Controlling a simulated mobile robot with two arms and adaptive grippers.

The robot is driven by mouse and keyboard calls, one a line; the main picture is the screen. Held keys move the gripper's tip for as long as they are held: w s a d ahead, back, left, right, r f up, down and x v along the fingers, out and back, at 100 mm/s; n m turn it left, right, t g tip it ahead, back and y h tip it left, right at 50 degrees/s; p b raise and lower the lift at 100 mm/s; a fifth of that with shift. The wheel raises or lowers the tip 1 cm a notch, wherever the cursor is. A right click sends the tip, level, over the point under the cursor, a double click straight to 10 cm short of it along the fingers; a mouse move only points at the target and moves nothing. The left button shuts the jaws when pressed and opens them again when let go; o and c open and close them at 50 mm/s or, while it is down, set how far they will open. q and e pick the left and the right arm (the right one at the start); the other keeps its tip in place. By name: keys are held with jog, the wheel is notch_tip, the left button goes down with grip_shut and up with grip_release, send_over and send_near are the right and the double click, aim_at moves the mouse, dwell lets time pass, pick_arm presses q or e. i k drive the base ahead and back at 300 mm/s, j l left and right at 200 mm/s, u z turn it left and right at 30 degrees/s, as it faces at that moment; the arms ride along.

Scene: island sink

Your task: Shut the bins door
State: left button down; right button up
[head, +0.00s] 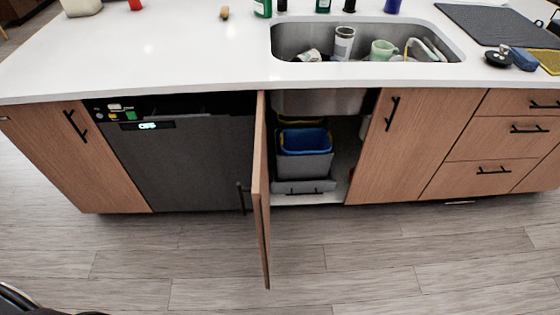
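The bins door (261,190) is a wooden cabinet door under the sink. It stands wide open, swung out from its left side, and I see it nearly edge-on. Its black handle (242,198) shows on the left of the door. Inside the open cabinet are a blue-lined grey bin (305,163) and a yellow-edged bin (300,122) behind it. The sink basin's underside hangs above the bins. Neither of my grippers is in view.
A dishwasher (180,165) is left of the open door. A closed cabinet door (408,145) and drawers (495,130) are to the right. The white countertop (150,50) holds a sink (365,40) with cups. The wooden floor (350,270) in front is clear.

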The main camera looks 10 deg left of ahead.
aim_at(259, 204)
jog(key=k+j, duration=0.1)
jog(key=j, duration=0.3)
jog(key=k+j+z, duration=0.1)
jog(key=j, duration=0.25)
jog(key=k+j, duration=0.1)
jog(key=j, duration=0.3)
jog(key=i+j+z, duration=0.4)
jog(key=i+j, duration=0.35)
